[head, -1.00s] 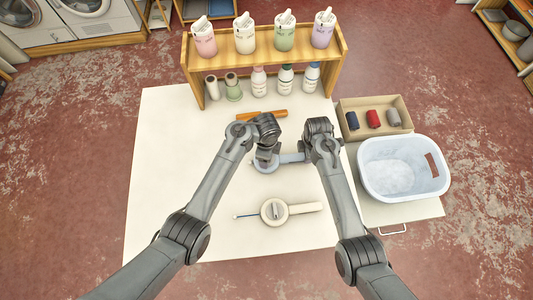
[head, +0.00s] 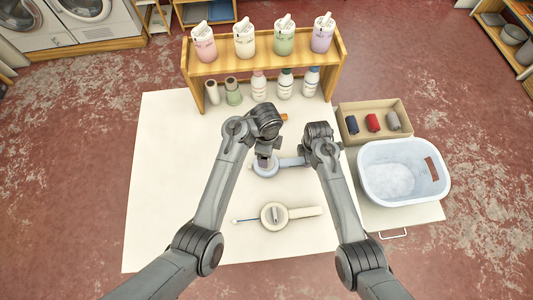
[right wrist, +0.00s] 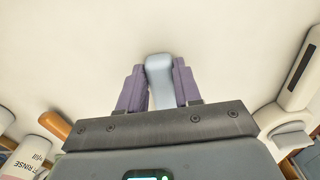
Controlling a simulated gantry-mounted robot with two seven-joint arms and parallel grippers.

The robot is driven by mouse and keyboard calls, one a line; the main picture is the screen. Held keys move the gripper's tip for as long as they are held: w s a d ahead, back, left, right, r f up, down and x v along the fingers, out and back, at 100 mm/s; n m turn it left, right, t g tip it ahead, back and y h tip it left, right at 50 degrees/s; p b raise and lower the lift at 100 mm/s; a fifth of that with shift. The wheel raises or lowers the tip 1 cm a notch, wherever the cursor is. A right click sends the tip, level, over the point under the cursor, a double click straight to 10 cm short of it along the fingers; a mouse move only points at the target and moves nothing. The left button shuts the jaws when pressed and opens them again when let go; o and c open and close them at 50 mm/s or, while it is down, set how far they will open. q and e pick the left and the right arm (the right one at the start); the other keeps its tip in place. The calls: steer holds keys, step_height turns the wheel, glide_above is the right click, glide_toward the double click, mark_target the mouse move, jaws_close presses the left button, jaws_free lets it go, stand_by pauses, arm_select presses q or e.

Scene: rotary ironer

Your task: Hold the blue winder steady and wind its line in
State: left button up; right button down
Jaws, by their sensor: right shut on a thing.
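The blue winder (head: 264,171) lies on the cream table mat, with its round body to the left and its handle to the right. My right gripper (head: 309,160) is at the handle end. In the right wrist view, its purple-padded fingers (right wrist: 158,88) are shut on the pale blue handle (right wrist: 159,69). My left gripper (head: 265,160) points down over the round body. The arm covers part of the body, and I cannot tell whether the fingers grip the crank. The blue winder's line is not visible.
A cream winder (head: 274,216) lies nearer on the mat (head: 165,200), its line end pointing left. Behind stands a wooden shelf (head: 262,65) with bottles. At right are a box of spools (head: 352,137) and a white basin (head: 405,197). The mat's left side is clear.

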arm_select(q)
steer(key=shift+r, duration=0.35)
arm_select(e)
steer(key=c, duration=0.7)
jaws_free()
steer(key=shift+r, duration=0.1)
